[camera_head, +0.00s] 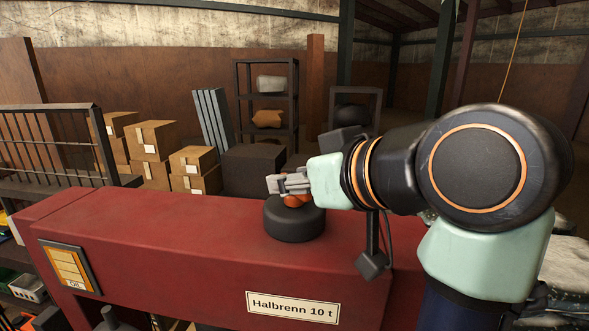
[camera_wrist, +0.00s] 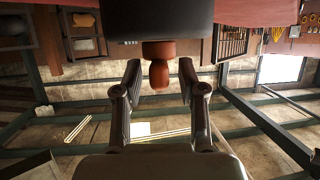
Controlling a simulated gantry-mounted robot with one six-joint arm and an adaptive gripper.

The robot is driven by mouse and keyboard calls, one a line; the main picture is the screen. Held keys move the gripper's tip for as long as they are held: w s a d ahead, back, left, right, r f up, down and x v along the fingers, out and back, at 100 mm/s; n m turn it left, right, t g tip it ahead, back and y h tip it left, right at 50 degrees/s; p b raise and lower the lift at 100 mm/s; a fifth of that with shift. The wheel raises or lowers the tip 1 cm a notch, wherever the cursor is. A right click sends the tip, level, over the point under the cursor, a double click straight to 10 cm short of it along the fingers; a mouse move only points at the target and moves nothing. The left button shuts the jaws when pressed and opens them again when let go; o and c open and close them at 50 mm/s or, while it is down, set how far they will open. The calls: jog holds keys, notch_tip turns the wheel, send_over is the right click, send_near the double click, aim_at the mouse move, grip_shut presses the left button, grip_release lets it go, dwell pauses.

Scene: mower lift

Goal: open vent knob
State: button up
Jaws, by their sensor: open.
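The vent knob is a small orange-brown knob (camera_head: 294,201) on top of a round black cap (camera_head: 294,223) that sits on the red beam (camera_head: 160,228). My gripper (camera_head: 287,184) is at the knob, coming in from the right, and partly hides it. In the wrist view, which is upside down, the knob (camera_wrist: 159,76) hangs from the black cap (camera_wrist: 160,18). There my gripper (camera_wrist: 160,66) is open, with one finger on each side of the knob and a visible gap on both sides. Whether the fingertips are level with the knob in depth is hard to tell.
The beam carries a "Halbrenn 10 t" plate (camera_head: 293,307) and a yellow label panel (camera_head: 69,267) on its front. Cardboard boxes (camera_head: 152,140), a dark shelf (camera_head: 266,95) and a metal railing (camera_head: 55,140) stand behind. The beam's top left of the cap is clear.

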jog(key=shift+w+a+f, duration=0.1)
jog(key=shift+w+a, duration=0.05)
grip_shut()
dwell(0.4)
jog(key=n+g+y, duration=0.3)
jog(key=n, duration=0.1)
jog(key=shift+g+y, duration=0.3)
jog(key=shift+y, duration=0.1)
jog(key=shift+n+g+y, duration=0.9)
jog(key=shift+n+g, duration=1.5)
